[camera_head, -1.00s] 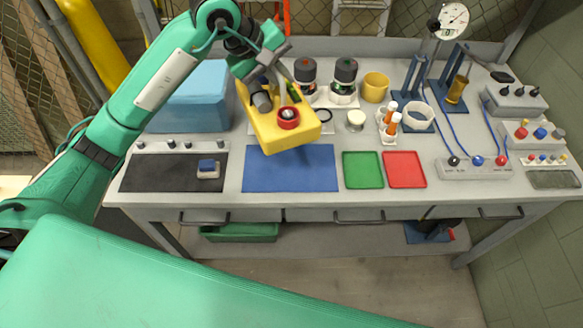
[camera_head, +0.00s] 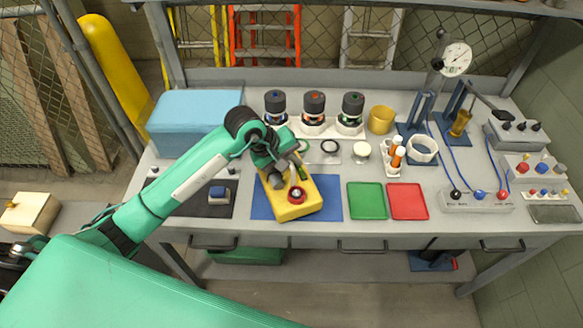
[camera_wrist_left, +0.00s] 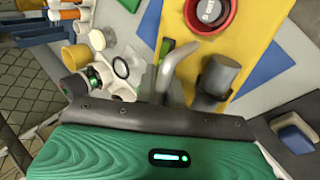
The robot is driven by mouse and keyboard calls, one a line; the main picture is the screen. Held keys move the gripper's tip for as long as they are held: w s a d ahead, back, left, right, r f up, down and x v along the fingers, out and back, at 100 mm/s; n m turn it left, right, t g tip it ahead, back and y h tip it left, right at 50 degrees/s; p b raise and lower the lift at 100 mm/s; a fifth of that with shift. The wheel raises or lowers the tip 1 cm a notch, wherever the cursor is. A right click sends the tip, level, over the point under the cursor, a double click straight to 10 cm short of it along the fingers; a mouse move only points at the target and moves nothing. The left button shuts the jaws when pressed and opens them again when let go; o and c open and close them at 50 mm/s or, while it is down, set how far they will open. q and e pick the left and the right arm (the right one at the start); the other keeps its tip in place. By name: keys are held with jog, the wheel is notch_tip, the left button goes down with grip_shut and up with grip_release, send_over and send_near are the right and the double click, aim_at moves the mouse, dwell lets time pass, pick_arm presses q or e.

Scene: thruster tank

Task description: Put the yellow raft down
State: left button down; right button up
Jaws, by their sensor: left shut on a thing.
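The yellow raft (camera_head: 290,204) is at the blue mat (camera_head: 329,206) on the bench, covering the mat's middle. I cannot tell whether its underside touches the mat. It carries a red ring with a pale centre and a dark grey post; in the left wrist view the raft (camera_wrist_left: 255,30) fills the upper right. My left gripper (camera_head: 290,175) is over the raft's far part and shut on it, at what looks like a curved grey handle (camera_wrist_left: 184,62). The exact grip is partly hidden. My right gripper is not in view.
A green mat (camera_head: 367,201) and a red mat (camera_head: 407,202) lie to the right. A black mat (camera_head: 190,208) with a small blue-topped block (camera_head: 218,194) lies left. A blue box (camera_head: 195,115), several dark-capped jars and a yellow cup (camera_head: 381,119) stand behind.

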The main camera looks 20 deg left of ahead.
aim_at(286, 174)
pick_arm(q)
jog(key=shift+f+p, duration=0.55)
jog(key=shift+f, duration=1.4)
jog(key=shift+f, duration=0.1)
jog(key=c, duration=1.9)
grip_release()
jog(key=shift+f, duration=0.1)
jog(key=shift+c, duration=0.2)
jog(key=o, duration=0.4)
jog(key=shift+o, duration=0.2)
